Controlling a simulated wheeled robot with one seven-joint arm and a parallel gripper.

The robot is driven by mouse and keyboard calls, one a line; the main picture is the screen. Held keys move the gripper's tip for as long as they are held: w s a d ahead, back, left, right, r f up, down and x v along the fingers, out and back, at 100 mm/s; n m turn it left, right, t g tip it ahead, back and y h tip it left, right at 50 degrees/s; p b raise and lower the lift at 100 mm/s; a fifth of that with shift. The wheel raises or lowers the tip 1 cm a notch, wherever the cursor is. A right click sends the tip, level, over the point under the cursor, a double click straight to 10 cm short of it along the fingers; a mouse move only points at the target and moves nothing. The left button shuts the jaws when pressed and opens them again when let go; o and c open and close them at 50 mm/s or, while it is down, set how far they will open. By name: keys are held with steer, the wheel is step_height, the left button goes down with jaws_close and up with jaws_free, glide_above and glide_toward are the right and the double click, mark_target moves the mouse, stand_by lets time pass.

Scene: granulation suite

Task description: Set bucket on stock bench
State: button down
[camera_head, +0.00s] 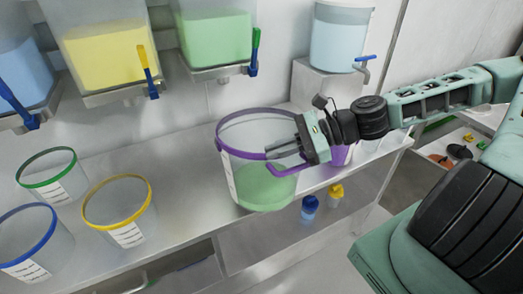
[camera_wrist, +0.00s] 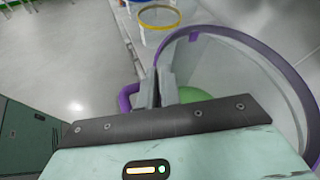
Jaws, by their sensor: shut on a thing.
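A clear bucket with a purple rim and green contents (camera_head: 262,185) is at the front edge of the metal bench (camera_head: 180,215), in the middle of the head view. It looks upright; I cannot tell whether its base touches the bench. My gripper (camera_head: 285,160) reaches in from the right and is shut on the bucket's purple handle. In the wrist view the purple rim (camera_wrist: 240,36) curves around at the right and the handle (camera_wrist: 126,94) shows left of the fingers (camera_wrist: 155,92).
Clear buckets with green (camera_head: 50,178), yellow (camera_head: 118,205) and blue (camera_head: 30,240) rims stand on the bench at left. Wall tanks with taps hold yellow (camera_head: 108,58) and green (camera_head: 215,38) contents. A water tank (camera_head: 340,38) stands behind. Small bottles (camera_head: 310,207) sit below.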

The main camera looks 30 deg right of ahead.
steer(key=shift+s+a+f+b, duration=0.1)
steer(key=shift+b, duration=0.35)
steer(key=shift+w+r+p, duration=0.2)
steer(key=shift+w+p, duration=0.1)
steer(key=shift+w, duration=0.1)
steer(key=w+f+p, duration=0.2)
steer(key=w+f, duration=0.1)
steer(key=w, duration=0.4)
steer(key=shift+f, duration=0.35)
steer(key=c, duration=1.6)
jaws_free()
